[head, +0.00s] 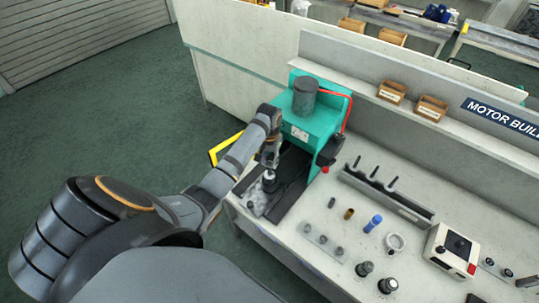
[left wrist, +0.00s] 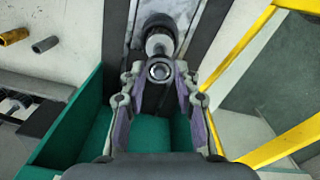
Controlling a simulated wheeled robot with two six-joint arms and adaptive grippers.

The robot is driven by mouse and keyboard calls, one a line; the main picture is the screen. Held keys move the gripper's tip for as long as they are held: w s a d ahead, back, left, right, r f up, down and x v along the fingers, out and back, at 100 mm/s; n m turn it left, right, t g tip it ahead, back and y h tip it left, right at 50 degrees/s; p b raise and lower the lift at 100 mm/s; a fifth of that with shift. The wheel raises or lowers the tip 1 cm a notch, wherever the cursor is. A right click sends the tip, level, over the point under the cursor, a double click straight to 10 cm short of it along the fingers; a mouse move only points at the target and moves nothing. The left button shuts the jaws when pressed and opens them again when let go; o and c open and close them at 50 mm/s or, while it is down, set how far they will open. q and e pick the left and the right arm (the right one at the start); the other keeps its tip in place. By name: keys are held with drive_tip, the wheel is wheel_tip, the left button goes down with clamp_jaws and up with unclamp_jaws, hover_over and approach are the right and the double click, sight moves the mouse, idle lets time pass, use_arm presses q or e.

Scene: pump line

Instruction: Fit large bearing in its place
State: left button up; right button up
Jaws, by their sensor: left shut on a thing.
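My left gripper (head: 268,161) is over the bed of the green press, above a dark and silver cylindrical part (head: 270,181). In the left wrist view my left gripper (left wrist: 159,74) is shut on a small shiny metal ring, which looks like the large bearing (left wrist: 159,71). The cylindrical part (left wrist: 158,38), with a black body and a light metal section, lies just past the ring in the picture. I cannot tell whether the ring touches it. The ring is too small and hidden to make out in the head view. My right gripper is not in view.
The green press (head: 312,125) stands close around the left gripper, with a yellow frame (head: 224,150) at its left. A dark rack with pins (head: 385,195), a blue part (head: 373,223), a pale ring (head: 395,243) and a control box (head: 452,250) occupy the bench to the right.

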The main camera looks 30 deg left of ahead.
use_arm(q)
drive_tip(key=shift+f+b, duration=0.5)
drive_tip(key=shift+f, duration=0.95)
drive_tip(key=o, duration=0.9)
drive_tip(key=shift+o, duration=0.5)
drive_tip(key=shift+o, duration=0.9)
drive_tip(key=shift+r+p, duration=0.9)
drive_tip(key=shift+r, duration=1.65)
